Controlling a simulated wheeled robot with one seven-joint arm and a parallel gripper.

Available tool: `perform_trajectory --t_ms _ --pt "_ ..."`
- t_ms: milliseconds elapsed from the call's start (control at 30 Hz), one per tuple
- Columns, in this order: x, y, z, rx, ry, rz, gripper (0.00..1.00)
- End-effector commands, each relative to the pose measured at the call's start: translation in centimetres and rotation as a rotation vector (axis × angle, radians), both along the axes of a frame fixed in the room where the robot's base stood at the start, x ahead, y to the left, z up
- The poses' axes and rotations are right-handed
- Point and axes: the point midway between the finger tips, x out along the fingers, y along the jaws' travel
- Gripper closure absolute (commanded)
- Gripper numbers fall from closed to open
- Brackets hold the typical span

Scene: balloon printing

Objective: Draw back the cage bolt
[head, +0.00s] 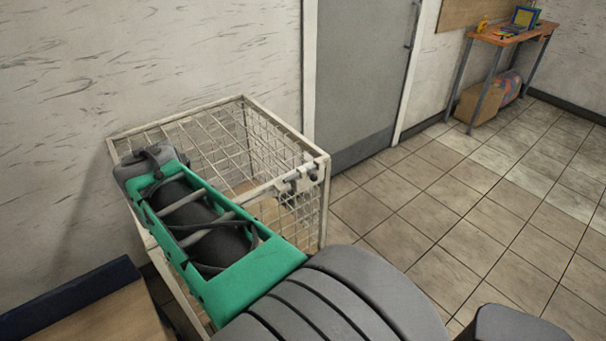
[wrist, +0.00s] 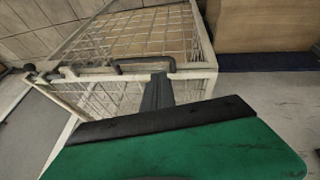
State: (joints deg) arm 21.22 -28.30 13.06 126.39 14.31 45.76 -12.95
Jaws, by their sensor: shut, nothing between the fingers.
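The wire cage (head: 240,105) stands against the wall, with a pale frame and mesh sides. The bolt (head: 296,178) is a thin rod in small brackets along the top rail, near the right corner. In the wrist view the bolt (wrist: 95,71) runs along the cage's rail, with a dark bent bar (wrist: 146,62) at its right part and a dark knob at the left corner. My gripper (wrist: 159,78) is shut and empty, its tips overlapping the rail just below the bent bar; I cannot tell whether they touch. In the head view my green arm hides it.
A grey door (head: 365,70) stands behind the cage. A small table (head: 508,33) with objects stands at the far right, a carton (head: 480,103) beneath it. A wood-topped piece with a dark edge (head: 70,297) is at lower left. The tiled floor at right is free.

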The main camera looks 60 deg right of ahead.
Motion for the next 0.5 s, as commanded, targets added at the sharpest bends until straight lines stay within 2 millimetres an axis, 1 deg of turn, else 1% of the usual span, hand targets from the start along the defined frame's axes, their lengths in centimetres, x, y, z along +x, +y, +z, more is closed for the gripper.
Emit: perform_trajectory --t_ms 33,67,100,167,200,267,333,500 --pt "-1.3 -5.4 0.6 -0.044 0.010 -0.110 1.00" --pt "-2.3 -8.3 1.0 -0.074 0.019 -0.168 1.00" --pt "-3.8 -11.8 1.4 -0.110 0.031 -0.237 1.00" --pt "-6.3 -16.0 2.0 -0.156 0.053 -0.322 1.00" --pt "-7.9 -18.0 2.3 -0.178 0.067 -0.368 1.00" --pt "-9.6 -20.1 2.6 -0.202 0.083 -0.414 1.00" --pt "-10.6 -21.3 2.8 -0.218 0.093 -0.440 1.00" --pt "-10.8 -21.5 2.9 -0.221 0.095 -0.444 1.00"
